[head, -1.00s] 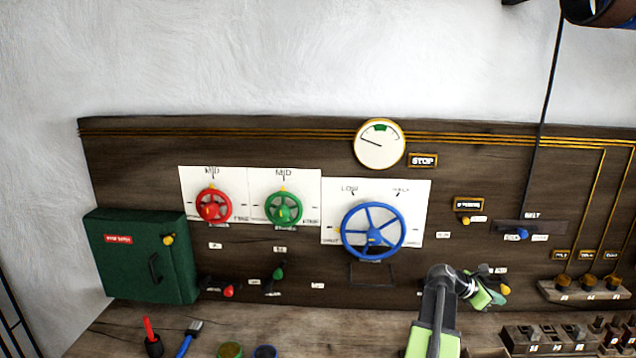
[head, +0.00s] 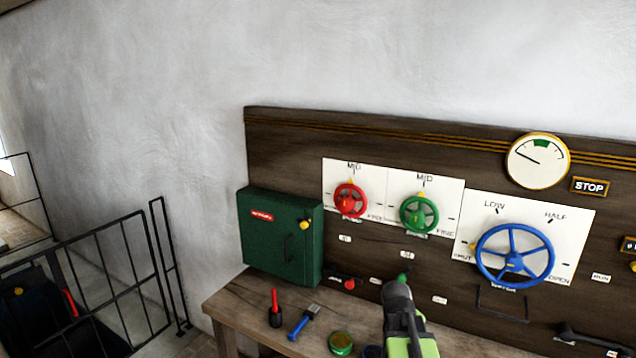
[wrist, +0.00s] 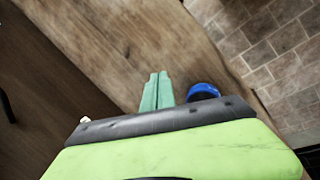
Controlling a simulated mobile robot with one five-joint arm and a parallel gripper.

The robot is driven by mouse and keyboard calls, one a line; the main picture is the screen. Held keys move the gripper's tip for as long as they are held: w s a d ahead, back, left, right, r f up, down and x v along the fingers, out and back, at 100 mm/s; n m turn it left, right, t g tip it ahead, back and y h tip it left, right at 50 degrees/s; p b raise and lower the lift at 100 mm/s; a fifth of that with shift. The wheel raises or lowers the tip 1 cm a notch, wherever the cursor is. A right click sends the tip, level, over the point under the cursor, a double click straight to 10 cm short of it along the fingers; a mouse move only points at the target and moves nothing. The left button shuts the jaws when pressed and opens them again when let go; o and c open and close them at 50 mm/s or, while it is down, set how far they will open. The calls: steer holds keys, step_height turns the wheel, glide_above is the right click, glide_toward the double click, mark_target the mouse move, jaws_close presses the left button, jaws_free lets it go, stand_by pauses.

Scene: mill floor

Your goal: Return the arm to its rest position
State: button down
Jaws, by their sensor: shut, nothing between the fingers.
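My gripper (wrist: 157,92) shows in the wrist view as two pale green fingers lying together, with nothing between them. They are over the wooden bench top (wrist: 110,40). A blue round tin (wrist: 203,91) appears just right of the fingers, near the bench edge; I cannot tell the gap. In the head view my arm rises at the bottom, right of centre, in front of the bench and panel.
A dark panel carries a red handwheel (head: 350,200), a green handwheel (head: 418,214), a blue wheel (head: 514,256) and a gauge (head: 538,161). A green box (head: 280,238), a brush (head: 303,322) and a green tin (head: 340,343) are left of my arm. A railing (head: 100,270) stands far left.

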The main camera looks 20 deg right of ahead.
steer(key=s+a+f+m+y, duration=0.1)
steer(key=a+m+y, duration=0.1)
steer(key=a, duration=2.4)
steer(key=shift+a+f+m+g+y, duration=0.2)
steer(key=shift+a+m+g+y, duration=0.15)
steer(key=shift+y, duration=0.55)
steer(key=shift+s+d, duration=0.1)
